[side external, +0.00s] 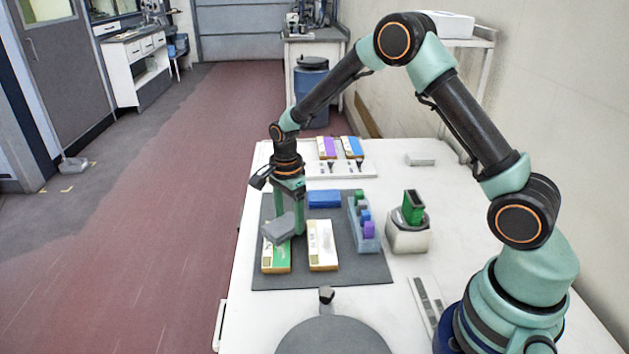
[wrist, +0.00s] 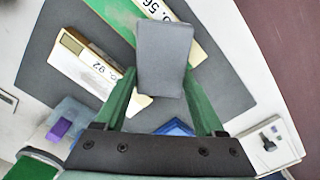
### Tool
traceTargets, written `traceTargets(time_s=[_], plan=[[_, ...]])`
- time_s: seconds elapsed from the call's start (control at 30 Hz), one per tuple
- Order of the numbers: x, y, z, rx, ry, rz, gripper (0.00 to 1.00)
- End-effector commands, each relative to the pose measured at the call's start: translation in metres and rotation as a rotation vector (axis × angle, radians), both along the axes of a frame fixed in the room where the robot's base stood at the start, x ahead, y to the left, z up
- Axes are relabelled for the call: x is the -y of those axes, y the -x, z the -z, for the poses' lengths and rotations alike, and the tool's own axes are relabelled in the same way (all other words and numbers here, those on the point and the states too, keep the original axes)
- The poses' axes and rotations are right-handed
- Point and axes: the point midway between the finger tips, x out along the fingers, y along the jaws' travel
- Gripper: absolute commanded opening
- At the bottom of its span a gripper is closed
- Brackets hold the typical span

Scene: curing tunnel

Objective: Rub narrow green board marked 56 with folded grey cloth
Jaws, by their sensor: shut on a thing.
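My gripper (side external: 289,216) is shut on the folded grey cloth (side external: 277,229), which also shows between the green fingers in the wrist view (wrist: 164,58). The narrow green board marked 56 (side external: 277,260) lies flat on the dark mat, with a tan edge strip and a white label. In the wrist view the green board (wrist: 118,14) runs under the cloth, which hides part of it. The cloth is over the board's far part; I cannot tell whether they touch. A white board marked 92 (side external: 322,248) lies to the right of the green one.
The dark mat (side external: 345,277) also holds a blue block (side external: 324,198) and a light-blue tray (side external: 356,238) of small coloured blocks. A pale holder (side external: 408,238) with a green piece stands to the right. A white rack (side external: 300,169) with boards and brushes is behind.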

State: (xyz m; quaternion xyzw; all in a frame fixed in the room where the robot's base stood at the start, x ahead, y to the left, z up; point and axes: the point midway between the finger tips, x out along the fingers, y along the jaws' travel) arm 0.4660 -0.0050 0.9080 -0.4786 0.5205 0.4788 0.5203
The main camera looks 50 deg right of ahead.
Motion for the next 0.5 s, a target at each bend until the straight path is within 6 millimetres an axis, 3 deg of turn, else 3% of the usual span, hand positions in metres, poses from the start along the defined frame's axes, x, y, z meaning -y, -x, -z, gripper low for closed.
traceTargets(time_s=[0.5], plan=[[-0.034, 0.034, 0.000, 0.000, 0.000, -0.003, 0.27]])
